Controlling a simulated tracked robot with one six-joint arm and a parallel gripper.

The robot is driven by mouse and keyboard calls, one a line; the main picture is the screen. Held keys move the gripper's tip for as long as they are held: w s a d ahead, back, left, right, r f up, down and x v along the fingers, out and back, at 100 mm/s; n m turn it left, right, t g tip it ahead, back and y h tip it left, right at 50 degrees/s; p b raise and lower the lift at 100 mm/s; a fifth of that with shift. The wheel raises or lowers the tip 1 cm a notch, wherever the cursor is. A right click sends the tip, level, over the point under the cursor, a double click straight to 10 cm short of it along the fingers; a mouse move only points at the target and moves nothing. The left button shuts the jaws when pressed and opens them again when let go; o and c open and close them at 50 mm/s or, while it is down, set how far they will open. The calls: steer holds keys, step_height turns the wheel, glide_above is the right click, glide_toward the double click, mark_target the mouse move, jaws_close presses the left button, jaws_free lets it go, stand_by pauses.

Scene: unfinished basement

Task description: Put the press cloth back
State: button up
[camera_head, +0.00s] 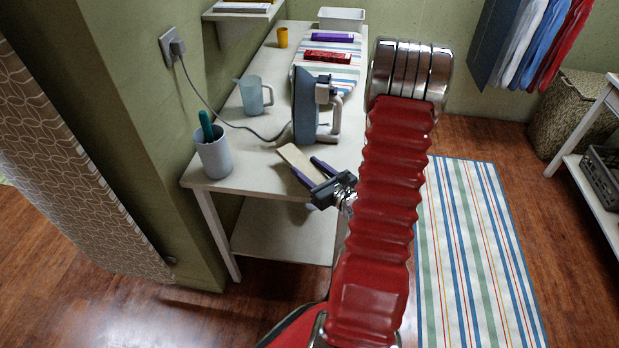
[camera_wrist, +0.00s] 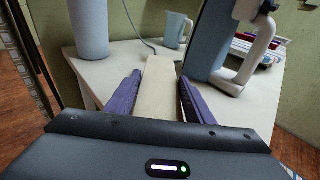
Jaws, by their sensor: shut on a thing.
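The press cloth, a flat cream-coloured strip (camera_head: 291,153), is at the near end of the white table, left of the iron. In the wrist view the cloth (camera_wrist: 153,102) lies lengthwise between my two purple fingers. My gripper (camera_head: 302,165) is shut on it, reaching over the table's near edge. I cannot tell whether the cloth's far end touches the tabletop. The blue-grey iron (camera_head: 305,106) stands upright close to the right of the cloth and also shows in the wrist view (camera_wrist: 211,42).
A grey cup (camera_head: 213,157) with a green-handled tool stands at the left edge. A translucent jug (camera_head: 252,97), the iron's cord, and a yellow cup (camera_head: 282,38) are behind. A striped pad (camera_head: 346,75) carries purple and red items. A white bin (camera_head: 341,19) is at the back.

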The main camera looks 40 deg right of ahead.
steer(key=shift+f, duration=2.1)
steer(key=shift+f, duration=0.1)
steer(key=o, duration=1)
steer(key=shift+v, duration=6.05)
